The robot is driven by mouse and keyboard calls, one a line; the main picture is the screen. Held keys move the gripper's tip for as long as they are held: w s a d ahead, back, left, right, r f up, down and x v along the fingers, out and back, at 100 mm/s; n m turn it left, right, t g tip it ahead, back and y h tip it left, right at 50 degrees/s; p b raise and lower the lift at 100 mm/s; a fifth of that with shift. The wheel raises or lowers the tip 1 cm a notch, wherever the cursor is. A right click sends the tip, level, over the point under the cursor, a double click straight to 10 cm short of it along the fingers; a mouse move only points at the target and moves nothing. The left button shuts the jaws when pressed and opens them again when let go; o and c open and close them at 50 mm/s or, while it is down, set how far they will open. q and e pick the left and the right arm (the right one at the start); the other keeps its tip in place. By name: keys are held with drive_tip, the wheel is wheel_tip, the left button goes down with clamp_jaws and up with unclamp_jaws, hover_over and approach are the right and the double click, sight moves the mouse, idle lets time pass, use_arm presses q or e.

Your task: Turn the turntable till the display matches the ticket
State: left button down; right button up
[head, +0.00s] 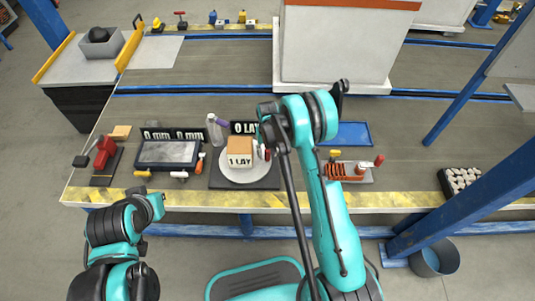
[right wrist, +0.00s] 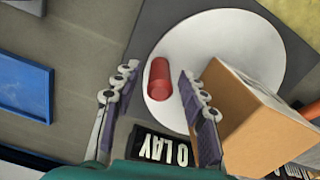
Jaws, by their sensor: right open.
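The turntable (head: 233,179) is a white disc on a dark square mat, and it fills the middle of the right wrist view (right wrist: 240,40). A cardboard box (head: 240,145) stands on it, with a white face reading "1 LAY" (head: 239,161). A red cylinder (right wrist: 159,78) rises near the disc's edge. My right gripper (right wrist: 158,72) is open, with its fingers on either side of the cylinder; contact is not clear. A black sign reading "0 LAY" (head: 244,128) stands behind the disc, partly hidden by my right arm. My left arm is at lower left; its finger state is unclear.
Left of the turntable lie a grey-screened panel (head: 168,154), a bottle (head: 214,130) and small tools. A blue tray (head: 349,134) and an orange coil fixture (head: 346,171) lie to the right. A large white block (head: 335,50) stands behind. Blue posts rise at right.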

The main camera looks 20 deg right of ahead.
clamp_jaws()
drive_tip(key=shift+w+d, duration=0.1)
idle(0.3)
